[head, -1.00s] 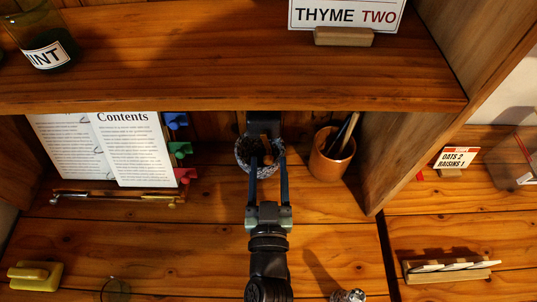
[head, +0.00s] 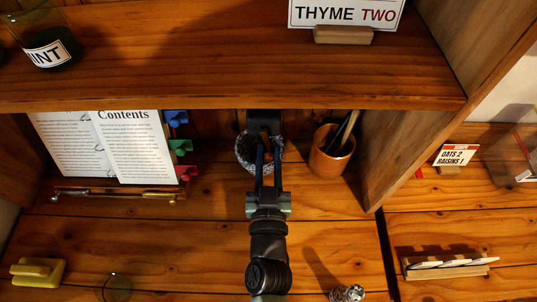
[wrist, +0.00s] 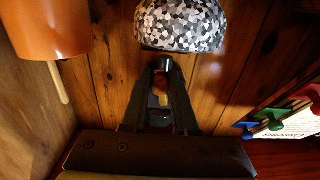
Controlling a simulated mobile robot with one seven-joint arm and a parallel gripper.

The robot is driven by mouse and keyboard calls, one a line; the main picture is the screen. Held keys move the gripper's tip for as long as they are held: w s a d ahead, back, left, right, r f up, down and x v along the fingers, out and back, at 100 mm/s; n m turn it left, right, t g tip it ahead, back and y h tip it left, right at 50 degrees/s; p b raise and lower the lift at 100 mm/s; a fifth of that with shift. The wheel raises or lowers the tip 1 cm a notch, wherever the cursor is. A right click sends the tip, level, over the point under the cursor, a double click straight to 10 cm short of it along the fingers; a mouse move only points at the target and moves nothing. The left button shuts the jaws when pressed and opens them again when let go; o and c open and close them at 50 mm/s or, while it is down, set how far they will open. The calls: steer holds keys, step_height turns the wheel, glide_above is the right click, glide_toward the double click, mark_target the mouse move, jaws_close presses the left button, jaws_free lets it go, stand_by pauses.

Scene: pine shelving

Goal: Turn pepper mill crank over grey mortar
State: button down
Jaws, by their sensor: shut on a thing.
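The mortar (head: 242,160), with a grey-and-white speckled outside, stands under the shelf; in the wrist view it is the speckled round shape (wrist: 182,25) at the top. My gripper (head: 267,152) reaches over the mortar, its fingers close together. In the wrist view my gripper (wrist: 160,72) is shut on a small reddish-brown piece (wrist: 160,86), seemingly the pepper mill's crank knob. A dark upright part (head: 264,122) above the mortar may belong to the mill. The mill's body and crank arm are mostly hidden by my gripper.
A copper cup (head: 325,160) with dark sticks stands close right of the mortar. An open book (head: 100,148) with coloured tabs is at the left. The upper shelf (head: 230,75) overhangs the work area, and an upright board (head: 400,130) bounds it on the right.

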steer(key=shift+a+f+m, duration=0.1)
steer(key=shift+a+m, duration=0.4)
steer(key=shift+m, duration=0.7)
steer(key=c, duration=0.7)
jaws_free()
steer(key=shift+s+b, duration=1.3)
steer(key=shift+s, duration=5.2)
